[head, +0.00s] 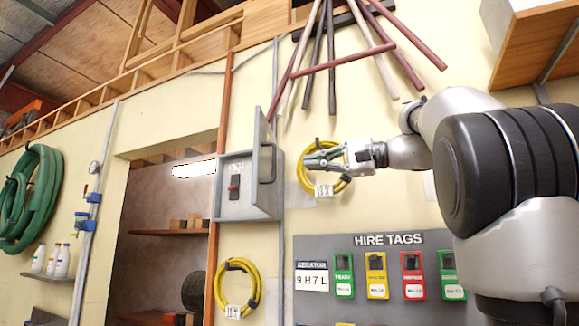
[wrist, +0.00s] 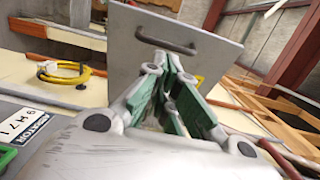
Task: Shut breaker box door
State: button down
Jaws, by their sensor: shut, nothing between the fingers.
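The grey breaker box (head: 226,205) is fixed to the wall in the head view, with a dark switch (head: 234,187) showing inside. Its door (head: 262,135) stands open, sticking out from the box's right side. A dark bar handle (head: 272,163) is on the door face turned towards my gripper. My gripper (head: 308,158) is to the right of the door and looks apart from it. In the wrist view, the door (wrist: 205,55) and its handle (wrist: 165,38) lie just beyond the fingertips (wrist: 165,72). The green-padded fingers are shut and hold nothing.
Yellow cable coils hang behind my gripper (head: 303,180) and below the box (head: 222,290). A grey hire tags board (head: 320,315) is on the wall at lower right. Pipes (head: 330,65) hang above. An opening with shelves (head: 160,232) lies left of the box.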

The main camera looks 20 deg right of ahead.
aim_at(274, 167)
jog(key=x, duration=0.6)
jog(key=shift+w+a, duration=0.2)
jog(key=shift+a, duration=0.05)
jog(key=shift+a, duration=0.15)
